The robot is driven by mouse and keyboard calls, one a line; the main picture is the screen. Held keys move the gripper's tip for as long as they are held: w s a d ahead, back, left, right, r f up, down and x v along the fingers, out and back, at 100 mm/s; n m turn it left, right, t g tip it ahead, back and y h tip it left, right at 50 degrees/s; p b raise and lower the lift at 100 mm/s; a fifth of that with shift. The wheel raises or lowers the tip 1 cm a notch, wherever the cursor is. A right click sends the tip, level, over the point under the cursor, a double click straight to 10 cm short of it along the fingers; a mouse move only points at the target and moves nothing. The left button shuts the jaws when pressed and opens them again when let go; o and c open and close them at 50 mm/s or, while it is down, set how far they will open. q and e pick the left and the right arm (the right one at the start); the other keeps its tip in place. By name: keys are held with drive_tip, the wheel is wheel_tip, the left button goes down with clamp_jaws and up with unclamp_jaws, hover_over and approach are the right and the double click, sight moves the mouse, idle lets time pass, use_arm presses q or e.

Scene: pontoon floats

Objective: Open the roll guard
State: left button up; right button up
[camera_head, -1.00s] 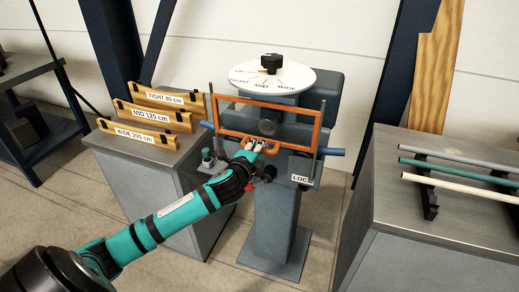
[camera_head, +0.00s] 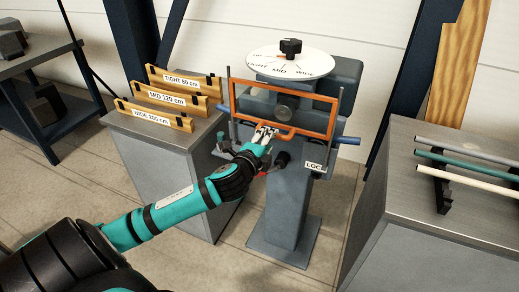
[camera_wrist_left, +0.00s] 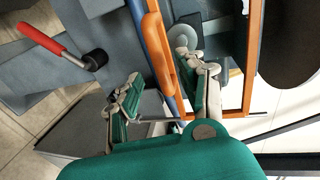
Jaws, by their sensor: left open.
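The roll guard is an orange rectangular frame (camera_head: 334,115) standing upright across the front of the grey roll machine (camera_head: 285,205). An orange handle (camera_head: 289,134) sticks out from its lower bar; the handle also shows in the left wrist view (camera_wrist_left: 158,50). My left gripper (camera_head: 266,131) is at the left part of the handle. In the left wrist view my left gripper (camera_wrist_left: 165,88) is open, with the handle in front of the gap between its fingers. I cannot tell whether a finger touches it. My right gripper is not in view.
A white dial (camera_head: 286,62) with a black knob tops the machine. A LOCK label (camera_head: 315,167) and a red-handled lever (camera_wrist_left: 48,38) sit below the guard. A cabinet with wooden gauges (camera_head: 160,119) stands left, a bench with rods (camera_head: 465,163) right.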

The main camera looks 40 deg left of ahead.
use_arm(q)
drive_tip(key=v, duration=0.7)
drive_tip(key=shift+s, duration=0.1)
